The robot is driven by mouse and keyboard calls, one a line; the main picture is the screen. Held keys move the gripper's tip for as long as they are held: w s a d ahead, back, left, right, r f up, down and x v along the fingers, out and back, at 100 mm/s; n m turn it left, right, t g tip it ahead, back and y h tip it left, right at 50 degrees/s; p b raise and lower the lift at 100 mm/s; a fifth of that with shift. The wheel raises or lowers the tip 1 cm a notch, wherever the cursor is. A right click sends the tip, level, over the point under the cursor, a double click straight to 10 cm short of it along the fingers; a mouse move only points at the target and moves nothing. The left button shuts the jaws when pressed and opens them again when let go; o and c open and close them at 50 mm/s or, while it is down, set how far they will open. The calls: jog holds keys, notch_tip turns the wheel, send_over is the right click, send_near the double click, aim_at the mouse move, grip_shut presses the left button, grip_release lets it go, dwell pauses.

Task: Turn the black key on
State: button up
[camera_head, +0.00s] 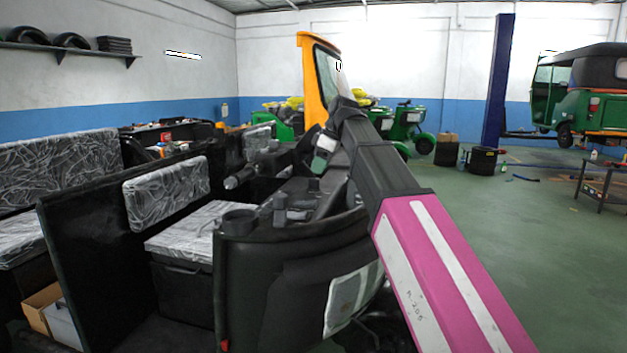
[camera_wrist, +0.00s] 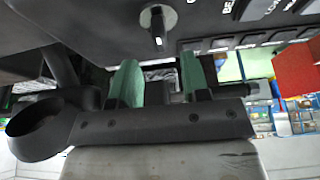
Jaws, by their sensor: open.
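The black key (camera_wrist: 158,28) sits in a round metal lock on the dark dashboard panel (camera_wrist: 90,22), at the top middle of the wrist view. My gripper (camera_wrist: 160,70) is open, with its two green fingers apart and nothing between them. The key appears just beyond the fingertips, roughly in line with the gap, and neither finger visibly touches it. In the head view my gripper (camera_head: 322,153) is at the rickshaw's dashboard, and my arm hides the key there.
The rickshaw's black front body (camera_head: 260,290) and plastic-wrapped seat (camera_head: 168,190) lie left of my arm. A row of switches (camera_wrist: 250,42) runs beside the lock. A round dark cup-like part (camera_wrist: 40,125) shows at lower left.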

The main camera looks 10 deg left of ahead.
aim_at(314, 179)
jog(key=shift+x, duration=2.6)
grip_shut()
